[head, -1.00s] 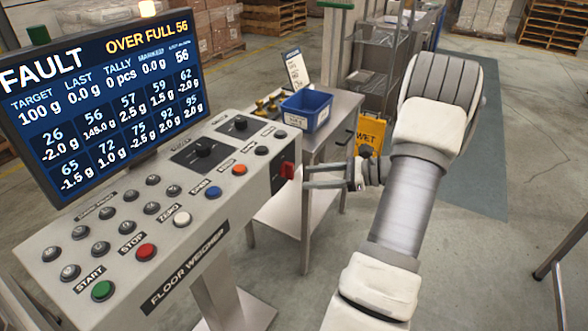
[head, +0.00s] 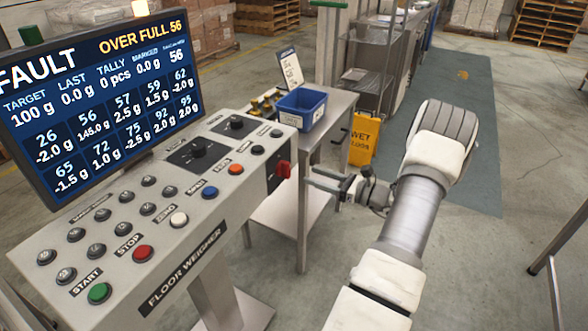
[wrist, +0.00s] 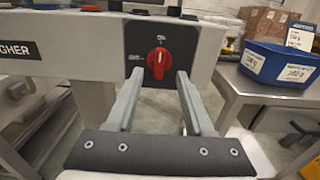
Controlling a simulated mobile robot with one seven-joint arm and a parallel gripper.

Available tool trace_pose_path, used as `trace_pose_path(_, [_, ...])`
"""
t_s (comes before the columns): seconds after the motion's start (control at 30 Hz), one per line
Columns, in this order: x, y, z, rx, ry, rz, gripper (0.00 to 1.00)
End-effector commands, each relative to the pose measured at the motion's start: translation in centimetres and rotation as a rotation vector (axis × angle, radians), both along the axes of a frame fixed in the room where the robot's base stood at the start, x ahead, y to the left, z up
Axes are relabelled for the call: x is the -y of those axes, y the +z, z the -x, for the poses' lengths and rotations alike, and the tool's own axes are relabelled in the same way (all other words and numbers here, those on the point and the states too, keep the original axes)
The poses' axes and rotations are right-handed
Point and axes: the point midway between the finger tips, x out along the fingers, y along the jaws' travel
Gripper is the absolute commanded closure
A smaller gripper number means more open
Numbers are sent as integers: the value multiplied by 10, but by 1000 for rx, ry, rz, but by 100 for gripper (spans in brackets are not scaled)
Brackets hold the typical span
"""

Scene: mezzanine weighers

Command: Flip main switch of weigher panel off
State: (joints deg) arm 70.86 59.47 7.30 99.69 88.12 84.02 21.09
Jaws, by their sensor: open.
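The weigher panel (head: 150,215) is a grey sloped console labelled FLOOR WEIGHER. Its main switch (head: 283,169) is a red rotary knob on a black plate on the right end face. In the wrist view the red knob (wrist: 157,61) stands about upright, its handle pointing up to the ON mark; the OFF mark is at its left. My gripper (head: 309,180) is open and empty, to the right of the switch and apart from it. In the wrist view the gripper's fingers (wrist: 157,84) point at the knob, one on either side below it.
A screen (head: 105,90) above the panel reads FAULT and OVER FULL. A steel side table (head: 335,110) holding a blue bin (head: 302,108) stands just behind the switch. A yellow wet-floor sign (head: 364,138) is beyond. Open floor lies at right.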

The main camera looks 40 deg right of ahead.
Motion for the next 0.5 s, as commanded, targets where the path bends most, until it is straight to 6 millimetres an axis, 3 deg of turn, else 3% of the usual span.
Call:
trace_pose_path(0.2, [-18, 0, -42, 1, 4, 1, 48])
trace_pose_path(0.5, [-28, 0, -68, 0, 0, 1, 48])
